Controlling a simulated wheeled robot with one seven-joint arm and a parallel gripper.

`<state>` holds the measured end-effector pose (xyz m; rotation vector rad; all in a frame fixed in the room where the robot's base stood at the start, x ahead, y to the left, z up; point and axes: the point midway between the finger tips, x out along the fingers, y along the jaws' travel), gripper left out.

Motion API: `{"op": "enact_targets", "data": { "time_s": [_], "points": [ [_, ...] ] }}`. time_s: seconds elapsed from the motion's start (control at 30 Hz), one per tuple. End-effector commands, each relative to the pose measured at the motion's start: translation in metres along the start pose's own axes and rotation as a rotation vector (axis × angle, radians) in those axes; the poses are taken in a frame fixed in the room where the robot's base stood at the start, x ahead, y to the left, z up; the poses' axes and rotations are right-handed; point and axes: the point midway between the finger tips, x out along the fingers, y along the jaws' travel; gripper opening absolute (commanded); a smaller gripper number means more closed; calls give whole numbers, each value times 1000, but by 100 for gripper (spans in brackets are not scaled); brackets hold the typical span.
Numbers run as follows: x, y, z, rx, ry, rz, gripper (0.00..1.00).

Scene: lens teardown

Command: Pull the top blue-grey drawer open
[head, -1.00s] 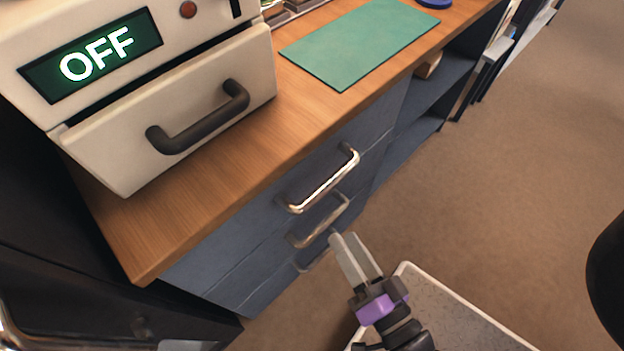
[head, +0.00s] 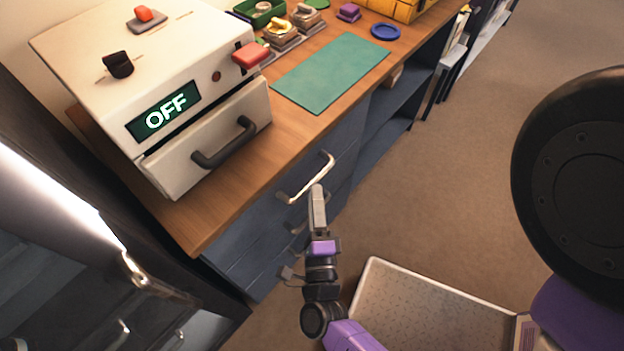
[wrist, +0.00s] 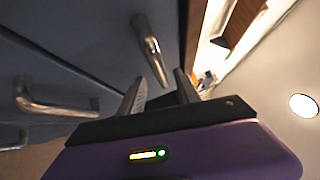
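The top blue-grey drawer (head: 262,212) is under the wooden counter and looks flush with the cabinet. Its bar handle (head: 308,181) is pale metal. My gripper (head: 317,192) is at this handle, its fingertips overlapping the handle's lower edge in the head view. In the wrist view my gripper (wrist: 162,85) is open, with the top handle (wrist: 150,45) running into the gap between the two fingers. I cannot tell whether either finger touches it. A lower drawer handle (wrist: 55,105) shows at the left of the wrist view.
A white machine (head: 190,120) reading OFF, with a dark-handled drawer, stands on the counter (head: 225,205). A green mat (head: 330,75) lies beside it. A pale speckled tray (head: 420,305) is low at the front. Open shelves (head: 395,115) are to the right; the carpet beyond is clear.

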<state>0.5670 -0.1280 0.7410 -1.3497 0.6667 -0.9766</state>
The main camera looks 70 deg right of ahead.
Motion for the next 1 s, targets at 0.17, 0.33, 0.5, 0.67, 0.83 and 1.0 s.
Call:
{"op": "enact_targets", "data": {
  "time_s": [0.17, 0.33, 0.5, 0.67, 0.83, 1.0],
  "points": [
    [28, -2, 0, -1, 1, -3, 40],
    [43, -1, 0, -1, -1, -2, 40],
    [47, 0, 0, -1, -2, 1, 40],
    [47, 0, 0, -2, -2, 1, 40],
    [46, 0, 0, -2, -2, 1, 8],
    [46, 0, 0, -2, -2, 1, 0]
  ]
}}
